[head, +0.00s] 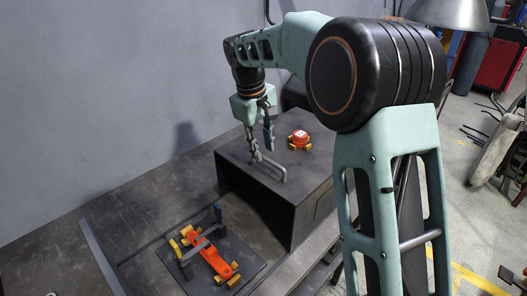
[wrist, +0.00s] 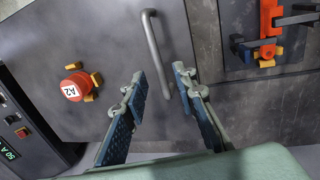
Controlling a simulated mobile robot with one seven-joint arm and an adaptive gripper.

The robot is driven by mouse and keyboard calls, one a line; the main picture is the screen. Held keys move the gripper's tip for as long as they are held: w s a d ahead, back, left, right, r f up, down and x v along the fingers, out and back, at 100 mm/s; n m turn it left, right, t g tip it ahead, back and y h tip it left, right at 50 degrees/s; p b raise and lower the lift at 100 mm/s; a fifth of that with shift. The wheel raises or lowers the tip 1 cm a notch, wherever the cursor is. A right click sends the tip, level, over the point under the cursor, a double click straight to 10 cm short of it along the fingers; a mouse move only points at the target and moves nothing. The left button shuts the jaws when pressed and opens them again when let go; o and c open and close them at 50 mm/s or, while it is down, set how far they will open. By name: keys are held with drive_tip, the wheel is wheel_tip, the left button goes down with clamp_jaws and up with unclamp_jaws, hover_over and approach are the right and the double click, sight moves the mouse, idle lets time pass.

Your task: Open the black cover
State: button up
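The black cover (head: 300,168) is the dark flat top of a box-like housing; it looks closed. A grey bar handle (head: 276,170) stands on it and also shows in the wrist view (wrist: 154,45). My gripper (head: 262,152) points down over the cover at the handle. In the wrist view my two fingers (wrist: 161,84) are apart, with the handle bar running between them in the picture. Neither finger visibly presses on the bar. I cannot tell how far the tips are above it.
A red round piece with yellow feet, marked A2 (wrist: 73,88), sits on the cover beside the handle. An orange part (head: 211,258) with yellow ends lies in a dark fixture on a plate (head: 252,262) in front of the housing. A grey wall (head: 90,90) stands behind.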

wheel_tip(320, 180, up, 10)
drive_tip(key=s+a, duration=0.1)
drive_tip(key=shift+s+a, duration=0.15)
drive_tip(key=shift+s, duration=0.1)
